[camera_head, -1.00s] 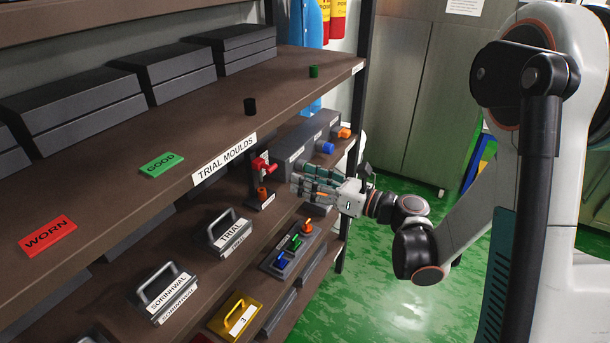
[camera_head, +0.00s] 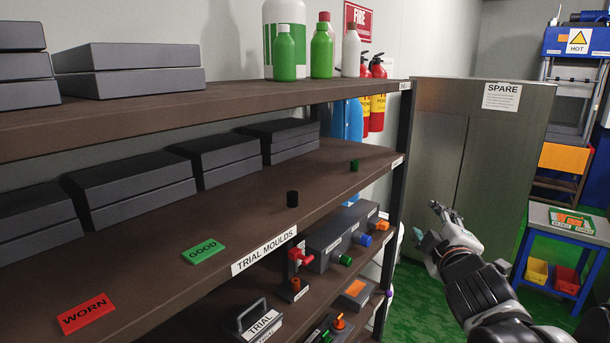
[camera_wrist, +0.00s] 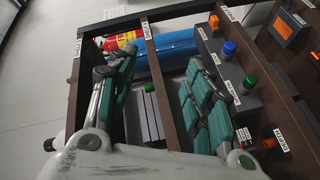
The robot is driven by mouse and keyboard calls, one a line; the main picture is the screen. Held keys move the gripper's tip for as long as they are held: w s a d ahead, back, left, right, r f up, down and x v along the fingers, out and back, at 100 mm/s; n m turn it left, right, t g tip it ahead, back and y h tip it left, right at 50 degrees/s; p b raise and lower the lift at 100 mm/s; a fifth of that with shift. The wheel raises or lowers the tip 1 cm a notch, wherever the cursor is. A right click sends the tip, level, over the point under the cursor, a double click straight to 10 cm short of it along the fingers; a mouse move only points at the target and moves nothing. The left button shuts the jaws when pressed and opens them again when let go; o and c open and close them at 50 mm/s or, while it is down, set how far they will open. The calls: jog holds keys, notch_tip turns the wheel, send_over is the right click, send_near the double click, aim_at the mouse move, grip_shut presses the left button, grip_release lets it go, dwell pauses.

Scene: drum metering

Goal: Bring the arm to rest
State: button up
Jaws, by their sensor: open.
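My gripper (camera_head: 428,222) is open, to the right of the shelving rack and in front of the grey cabinet in the head view. My dark forearm runs from it to the bottom right. The wrist view shows its green-padded fingers (camera_wrist: 158,88) spread apart with nothing held between them. Behind them in that view are a shelf post and a blue cylinder (camera_wrist: 175,52). The gripper looks clear of the rack in the head view. My upper arm is out of view.
The middle shelf (camera_head: 235,243) holds grey mould boxes (camera_head: 130,185), a green GOOD tag (camera_head: 203,252) and a red WORN tag (camera_head: 86,313). Valves and a TRIAL mould (camera_head: 262,322) sit below. The grey SPARE cabinet (camera_head: 450,130) stands behind; a blue cart (camera_head: 565,250) is at right.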

jog(key=s+a+f+m+g+y, duration=0.1)
jog(key=s+a+f+m+g, duration=0.1)
jog(key=s, duration=0.5)
jog(key=s+a+f+m+g, duration=0.2)
jog(key=s+f+m+g, duration=0.2)
jog(key=s+f+m, duration=0.1)
jog(key=s+a+f+m+g+y, duration=0.1)
jog(key=s+a+f+m+g, duration=0.1)
jog(key=s+f, duration=0.4)
jog(key=s+m+g, duration=0.1)
jog(key=s+m, duration=0.1)
jog(key=s, duration=0.1)
jog(key=shift+y, duration=0.3)
